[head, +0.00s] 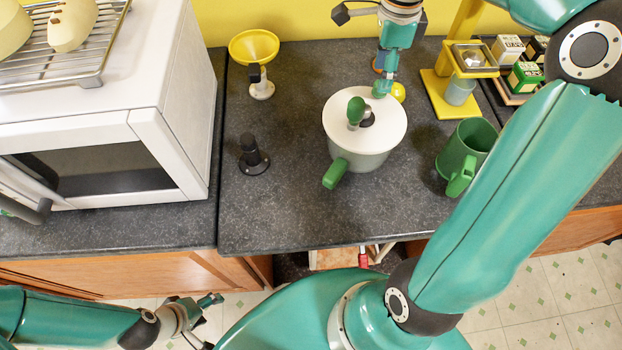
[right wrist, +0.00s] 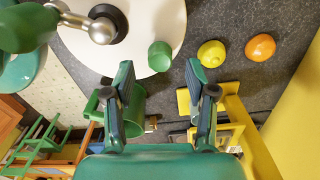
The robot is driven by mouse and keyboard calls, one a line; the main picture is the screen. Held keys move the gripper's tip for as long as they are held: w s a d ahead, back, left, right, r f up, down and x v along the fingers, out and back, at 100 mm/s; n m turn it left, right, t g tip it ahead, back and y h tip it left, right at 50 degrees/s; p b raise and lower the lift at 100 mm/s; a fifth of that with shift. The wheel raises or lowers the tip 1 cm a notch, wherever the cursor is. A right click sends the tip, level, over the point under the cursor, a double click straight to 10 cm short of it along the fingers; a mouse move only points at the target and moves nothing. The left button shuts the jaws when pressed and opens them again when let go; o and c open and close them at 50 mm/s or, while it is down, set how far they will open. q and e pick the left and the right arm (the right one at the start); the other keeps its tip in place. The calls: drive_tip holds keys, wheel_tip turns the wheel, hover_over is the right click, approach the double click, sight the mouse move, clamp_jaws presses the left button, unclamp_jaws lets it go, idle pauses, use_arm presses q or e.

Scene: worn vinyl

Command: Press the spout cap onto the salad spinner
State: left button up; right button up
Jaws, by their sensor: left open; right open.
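The salad spinner (head: 340,119) stands on the dark counter, with a white lid, a pale bowl and a green handle (head: 335,174). A green crank knob (head: 356,108) rises from its lid. A small green cap (right wrist: 160,56), which looks like the spout cap, sits at the lid's edge in the right wrist view; whether it is fully seated I cannot tell. My right gripper (right wrist: 160,92) is open, its fingers apart and pointing toward the cap with nothing between them. My left gripper (head: 210,318) is open and empty, low in front of the counter, far from the spinner.
A lemon (right wrist: 211,53) and an orange (right wrist: 261,47) lie behind the spinner. A green mug (head: 458,157), yellow stand (head: 430,95) and boxes (head: 525,76) are right.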

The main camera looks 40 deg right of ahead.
drive_tip(key=shift+r+p, duration=1.75)
drive_tip(key=shift+r, duration=0.4)
drive_tip(key=shift+r, duration=0.15)
wheel_tip(320, 180, up, 12)
drive_tip(key=shift+f, duration=0.2)
